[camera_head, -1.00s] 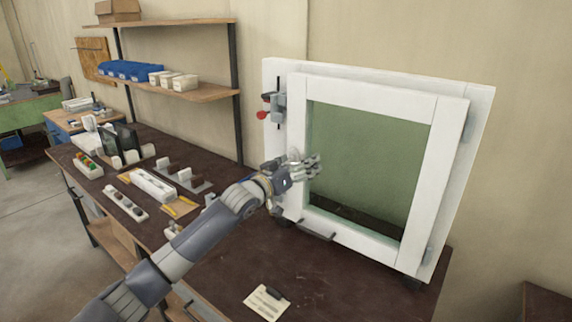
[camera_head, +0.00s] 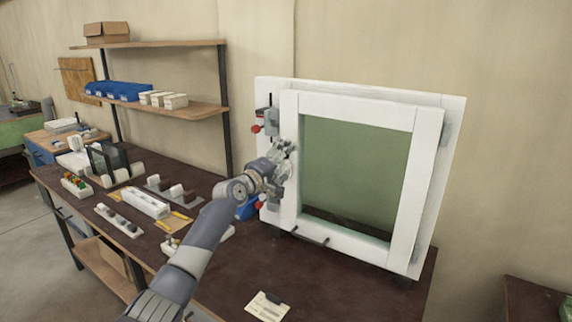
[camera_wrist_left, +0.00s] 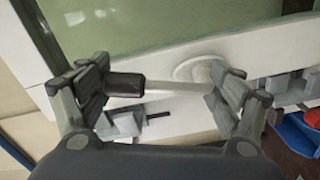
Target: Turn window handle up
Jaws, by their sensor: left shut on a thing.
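The white window sash (camera_head: 288,115) with a green-tinted pane (camera_head: 355,165) stands upright on the bench. My left gripper (camera_head: 284,158) is at the sash's left stile and covers most of the window handle in the head view. In the left wrist view, the pale window handle (camera_wrist_left: 175,88) with its round base (camera_wrist_left: 200,68) lies between the two fingers of my left gripper (camera_wrist_left: 165,92). The fingers are shut on the handle. A dark block lies at the left finger; I cannot tell if it is handle or finger pad. My right gripper is not in view.
A clamp with a red knob (camera_head: 257,128) sits at the frame's upper left. A blue clamp part (camera_head: 247,208) is at its lower left. Several small parts stand on the left.

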